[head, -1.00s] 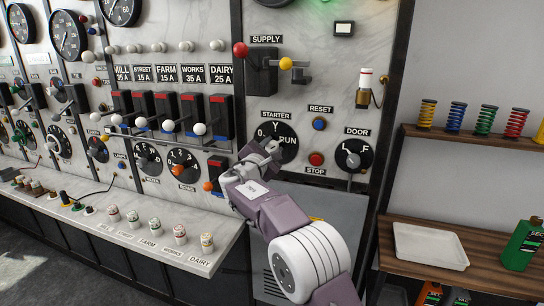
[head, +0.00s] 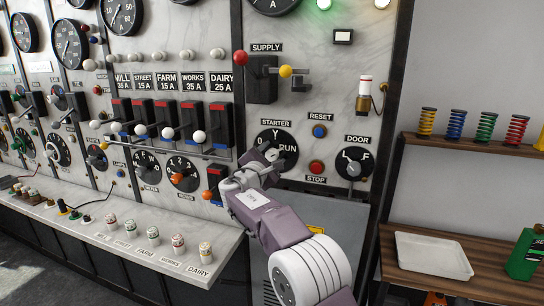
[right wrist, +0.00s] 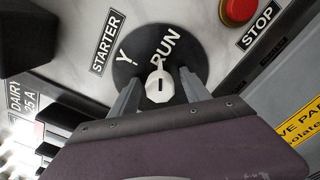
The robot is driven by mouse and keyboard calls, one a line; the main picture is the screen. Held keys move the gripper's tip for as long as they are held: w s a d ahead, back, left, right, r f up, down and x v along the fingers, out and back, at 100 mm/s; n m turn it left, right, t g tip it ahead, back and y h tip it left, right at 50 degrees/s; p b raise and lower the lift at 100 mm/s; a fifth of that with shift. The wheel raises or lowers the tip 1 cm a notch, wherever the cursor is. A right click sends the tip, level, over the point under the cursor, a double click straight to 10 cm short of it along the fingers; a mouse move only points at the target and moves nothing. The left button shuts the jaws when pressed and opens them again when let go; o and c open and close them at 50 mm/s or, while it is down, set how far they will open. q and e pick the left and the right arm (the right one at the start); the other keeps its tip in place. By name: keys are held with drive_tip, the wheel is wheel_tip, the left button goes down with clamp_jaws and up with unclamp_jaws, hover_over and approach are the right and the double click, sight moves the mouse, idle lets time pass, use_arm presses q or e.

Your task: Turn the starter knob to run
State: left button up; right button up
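The starter dial (head: 288,140) is a black disc marked 0, Y and RUN on the marble panel, under the STARTER label. My right gripper (head: 271,155) is at the dial and covers its lower left part in the head view. In the right wrist view, the pale starter knob (right wrist: 159,88) stands between the two fingers of my right gripper (right wrist: 157,92), with a gap on each side. The knob's narrow end points up toward the RUN lettering in that view. My left gripper is not in view.
The red STOP button (head: 316,167), blue RESET button (head: 319,131) and DOOR knob (head: 353,167) are right of the dial. The SUPPLY switch (head: 262,85) is above. Black lever switches (head: 190,118) stand to the left. A white tray (head: 433,254) lies on the shelf at right.

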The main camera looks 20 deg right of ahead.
drive_tip(key=b+v, duration=0.2)
drive_tip(key=v, duration=0.7)
drive_tip(key=shift+b, duration=0.4)
